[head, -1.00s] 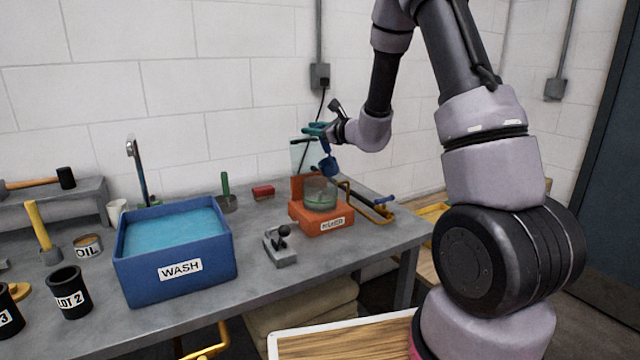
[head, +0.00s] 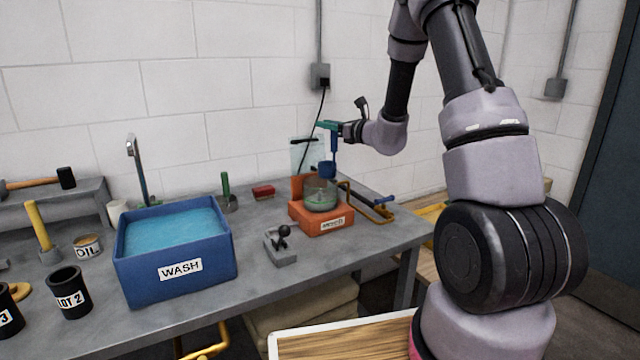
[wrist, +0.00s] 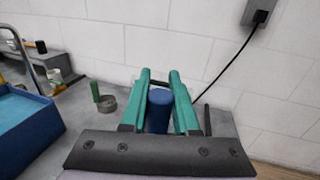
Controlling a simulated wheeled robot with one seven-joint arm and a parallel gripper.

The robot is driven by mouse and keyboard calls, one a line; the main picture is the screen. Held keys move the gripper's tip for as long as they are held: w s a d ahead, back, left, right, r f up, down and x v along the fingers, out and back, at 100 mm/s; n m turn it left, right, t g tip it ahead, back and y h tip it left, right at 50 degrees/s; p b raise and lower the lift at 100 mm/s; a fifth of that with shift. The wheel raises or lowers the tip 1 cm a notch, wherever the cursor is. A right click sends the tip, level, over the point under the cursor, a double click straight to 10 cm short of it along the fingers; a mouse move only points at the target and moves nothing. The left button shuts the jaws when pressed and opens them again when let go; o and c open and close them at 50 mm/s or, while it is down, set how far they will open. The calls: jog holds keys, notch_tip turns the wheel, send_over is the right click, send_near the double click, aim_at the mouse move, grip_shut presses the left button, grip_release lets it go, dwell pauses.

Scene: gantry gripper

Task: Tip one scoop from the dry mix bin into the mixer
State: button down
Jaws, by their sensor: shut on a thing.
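Some green material shows low in the bowl. My gripper (head: 331,127) is above the mixer with its teal fingers shut on a blue scoop (head: 328,169). The scoop hangs upright over the bowl, its cup close above the rim. In the wrist view, the blue handle end (wrist: 158,110) sits between the fingers. What is inside the scoop is hidden. I see no bin labelled dry mix.
A blue WASH tub (head: 180,270) of blue liquid stands left of the mixer. A small grey lever block (head: 280,248) is in front. A clear panel (head: 305,155) stands behind the mixer, and a gold rail with a blue handle (head: 384,199) lies right of it. A black cable hangs on the wall.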

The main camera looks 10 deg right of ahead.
jog(key=shift+d, duration=0.1)
notch_tip(320, 180, up, 5)
dwell(0.7)
jog(key=shift+d, duration=0.1)
